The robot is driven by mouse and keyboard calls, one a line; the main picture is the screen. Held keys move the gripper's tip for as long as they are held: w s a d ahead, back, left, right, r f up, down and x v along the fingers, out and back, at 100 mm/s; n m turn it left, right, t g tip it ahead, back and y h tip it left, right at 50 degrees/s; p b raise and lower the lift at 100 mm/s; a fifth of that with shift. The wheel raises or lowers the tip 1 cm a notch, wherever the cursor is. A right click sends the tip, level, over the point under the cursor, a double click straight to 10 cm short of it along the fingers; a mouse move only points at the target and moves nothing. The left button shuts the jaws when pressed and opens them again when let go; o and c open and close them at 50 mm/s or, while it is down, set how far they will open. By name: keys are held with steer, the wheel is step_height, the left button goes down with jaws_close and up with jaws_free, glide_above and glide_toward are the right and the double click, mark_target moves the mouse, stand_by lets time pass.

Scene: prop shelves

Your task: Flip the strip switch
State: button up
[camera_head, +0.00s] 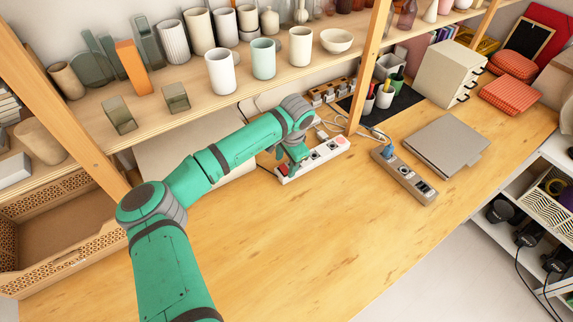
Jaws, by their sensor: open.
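A white power strip (325,154) lies on the wooden desk under the shelf, with dark sockets and a small reddish patch at its right end that may be its switch. A second, grey-brown power strip (415,183) lies to the right with a blue plug at its far end. My gripper (287,166) is at the left end of the white strip, pointing down over it. It is open, though the fingers are small and partly hidden by my wrist. I cannot tell whether it touches the strip.
A shelf post (366,70) stands just behind the white strip, and shelves of vases and cups hang above. A grey laptop-like slab (447,146) lies at right. Cables run behind the strips. The front of the desk (300,240) is clear.

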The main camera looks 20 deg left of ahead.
steer(key=shift+w+a+f, duration=0.1)
steer(key=shift+f, duration=0.55)
steer(key=shift+a+f, duration=0.1)
steer(key=shift+c, duration=0.6)
steer(key=c, duration=0.9)
steer(key=shift+w+g+h, duration=0.2)
steer(key=shift+g+h, duration=0.2)
steer(key=shift+h, duration=0.2)
